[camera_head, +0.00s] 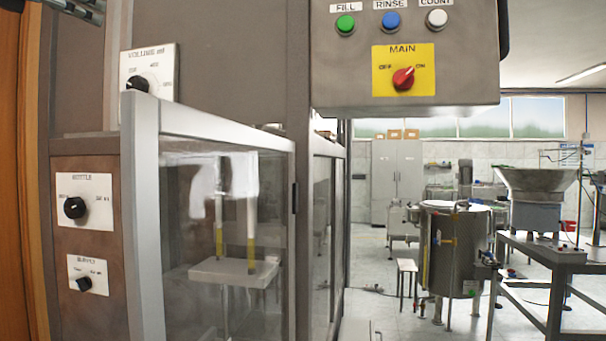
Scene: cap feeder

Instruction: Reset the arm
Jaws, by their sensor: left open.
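My left gripper (84,9) shows only in part at the top left corner of the head view. Its grey metal fingers are cut off by the upper edge, in front of the brown machine panel. It is open, and nothing shows in it. It is above and to the left of the volume dial (139,84) and appears clear of it. My right gripper is not in view.
A glass-fronted guard (140,215) with a metal frame stands below. Left of it are two more knobs (75,207). A control box (330,75) with buttons and a red main switch (403,78) hangs upper right. A steel tank (452,255) stands behind.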

